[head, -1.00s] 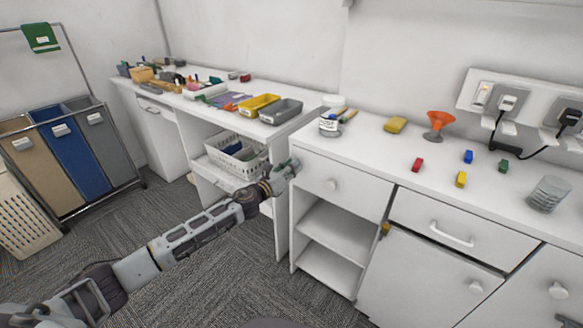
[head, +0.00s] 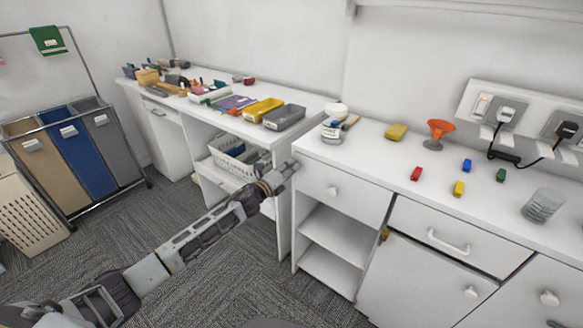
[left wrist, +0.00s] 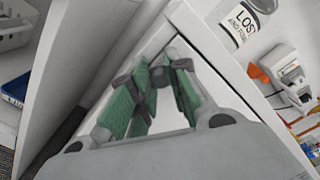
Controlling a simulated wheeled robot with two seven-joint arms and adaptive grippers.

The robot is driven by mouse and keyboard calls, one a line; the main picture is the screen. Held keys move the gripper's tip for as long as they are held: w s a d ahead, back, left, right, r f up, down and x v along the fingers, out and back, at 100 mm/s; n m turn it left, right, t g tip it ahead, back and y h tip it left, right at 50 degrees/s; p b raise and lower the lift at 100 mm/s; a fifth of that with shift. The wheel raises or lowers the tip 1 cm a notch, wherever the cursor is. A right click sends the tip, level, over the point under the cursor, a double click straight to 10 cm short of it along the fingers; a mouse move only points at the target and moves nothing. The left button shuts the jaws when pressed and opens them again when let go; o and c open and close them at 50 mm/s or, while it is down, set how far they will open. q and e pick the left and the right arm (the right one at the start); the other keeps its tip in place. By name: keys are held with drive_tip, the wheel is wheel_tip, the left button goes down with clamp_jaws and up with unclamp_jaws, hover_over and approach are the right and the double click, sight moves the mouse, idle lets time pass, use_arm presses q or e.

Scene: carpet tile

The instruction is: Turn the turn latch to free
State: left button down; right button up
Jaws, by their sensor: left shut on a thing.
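My left gripper (head: 286,172) reaches in from the left to the upper left edge of the white drawer cabinet. In the left wrist view, its green-padded fingers (left wrist: 166,72) close together in front of a white panel. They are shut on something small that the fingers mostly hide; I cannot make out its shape. A small orange-yellow piece (head: 384,235) sits at the upper left corner of the cabinet door; it may be the turn latch, and its turn is too small to read. The left gripper is apart from it. My right gripper is not in view.
The drawer knob (head: 333,191) is right of the gripper. A labelled jar (head: 332,131), a yellow sponge (head: 396,132), an orange funnel (head: 438,132) and small blocks stand on the counter. A white basket (head: 240,158) is left of the gripper. Open carpet lies in front.

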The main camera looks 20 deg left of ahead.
use_arm(q)
drive_tip(key=shift+w+a+r+n+p, duration=0.15)
drive_tip(key=shift+a+n+p, duration=0.35)
drive_tip(key=shift+n, duration=0.6)
drive_tip(key=shift+w+a+n+p, duration=0.1)
drive_tip(key=shift+a+n+p, duration=0.15)
drive_tip(key=shift+n+p, duration=0.7)
drive_tip(key=shift+w+a+r+n+p, duration=0.15)
drive_tip(key=shift+a+n+p, duration=0.25)
drive_tip(key=shift+n, duration=0.85)
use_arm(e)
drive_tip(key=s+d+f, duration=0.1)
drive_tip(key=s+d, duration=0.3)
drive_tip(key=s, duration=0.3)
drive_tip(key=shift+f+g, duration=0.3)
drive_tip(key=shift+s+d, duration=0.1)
use_arm(q)
drive_tip(key=c, duration=1.3)
unclamp_jaws()
drive_tip(key=shift+f, duration=0.1)
drive_tip(key=shift+c, duration=0.2)
drive_tip(key=shift+s, duration=0.1)
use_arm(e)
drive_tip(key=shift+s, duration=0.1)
use_arm(q)
drive_tip(key=shift+s, duration=0.1)
